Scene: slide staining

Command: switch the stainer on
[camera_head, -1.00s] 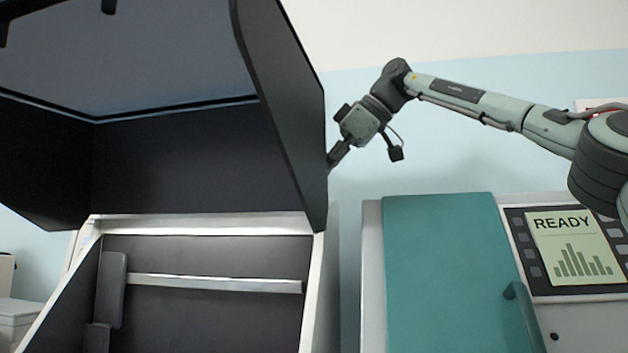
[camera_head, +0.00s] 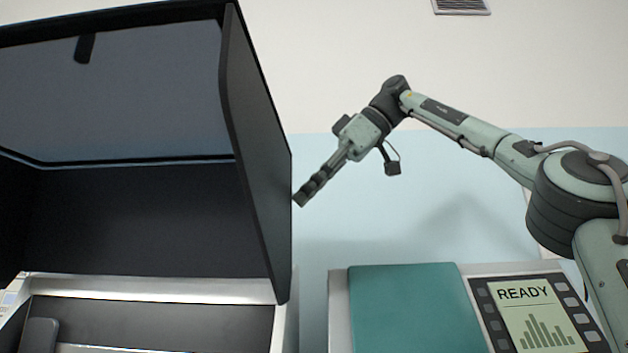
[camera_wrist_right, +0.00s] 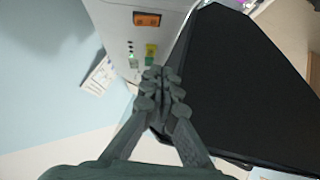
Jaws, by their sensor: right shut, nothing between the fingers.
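The stainer (camera_head: 150,290) is the large machine at the left of the head view, with its dark lid (camera_head: 257,150) raised. In the right wrist view a white side panel carries an orange rocker switch (camera_wrist_right: 147,19), small dark dots, and a green and yellow control (camera_wrist_right: 151,50). I cannot tell the switch's position. My right gripper (camera_head: 299,200) is shut and empty, just right of the lid's side edge in the head view. In the right wrist view its fingertips (camera_wrist_right: 161,73) point towards the panel, below the switch in the picture; contact cannot be told. My left gripper is out of view.
A second machine with a teal cover (camera_head: 410,310) and a display reading READY (camera_head: 535,315) stands at the right. The lid (camera_wrist_right: 250,90) fills the right of the wrist view, close to the fingers. Open wall space lies above the teal cover.

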